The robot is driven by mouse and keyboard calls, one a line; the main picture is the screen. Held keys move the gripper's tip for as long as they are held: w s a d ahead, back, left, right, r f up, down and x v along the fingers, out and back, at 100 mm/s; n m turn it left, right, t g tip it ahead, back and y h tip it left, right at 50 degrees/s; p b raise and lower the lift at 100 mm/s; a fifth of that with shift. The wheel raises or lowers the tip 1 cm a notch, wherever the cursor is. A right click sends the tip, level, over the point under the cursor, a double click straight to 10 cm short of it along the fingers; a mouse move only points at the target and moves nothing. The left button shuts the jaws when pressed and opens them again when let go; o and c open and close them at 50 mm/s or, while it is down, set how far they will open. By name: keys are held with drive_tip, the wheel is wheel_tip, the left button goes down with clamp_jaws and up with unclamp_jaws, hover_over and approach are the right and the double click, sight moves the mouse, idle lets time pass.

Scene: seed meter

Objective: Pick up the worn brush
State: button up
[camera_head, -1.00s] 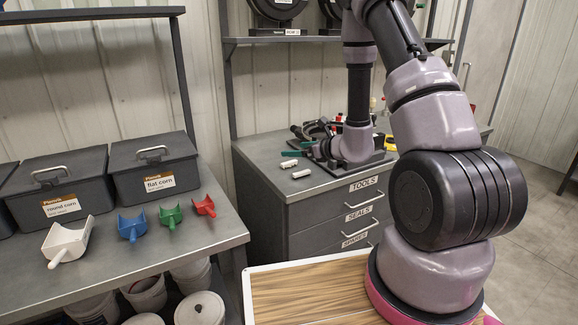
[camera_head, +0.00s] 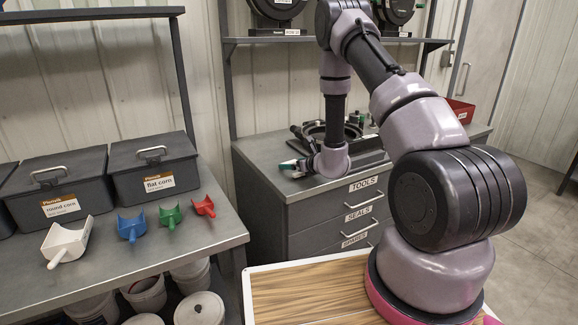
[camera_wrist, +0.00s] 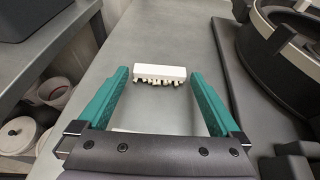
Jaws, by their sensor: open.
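A white brush (camera_wrist: 160,72) lies on the grey counter in the wrist view, its short, uneven, gappy bristles facing my palm. My gripper (camera_wrist: 160,76) is open, with one green finger on each side of the brush and gaps at both ends. I cannot tell the height of the fingertips above the counter. A sliver of another white piece (camera_wrist: 126,130) shows by my palm; the rest is hidden. In the head view my gripper (camera_head: 289,164) is at the counter's left edge; I cannot make out the brush there.
A dark round housing (camera_wrist: 280,38) stands on a dark tray (camera_wrist: 243,82) right of my gripper. The counter's edge (camera_wrist: 75,85) runs close on the left. In the head view, scoops and lidded corn boxes (camera_head: 157,166) occupy the left bench. A red bin (camera_head: 461,111) sits behind my arm.

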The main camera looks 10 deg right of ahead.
drive_tip(key=shift+w+a+f, duration=0.2)
drive_tip(key=shift+w+f, duration=0.1)
drive_tip(key=shift+w, duration=0.3)
drive_tip(key=c, duration=1.1)
drive_tip(key=shift+r, duration=0.15)
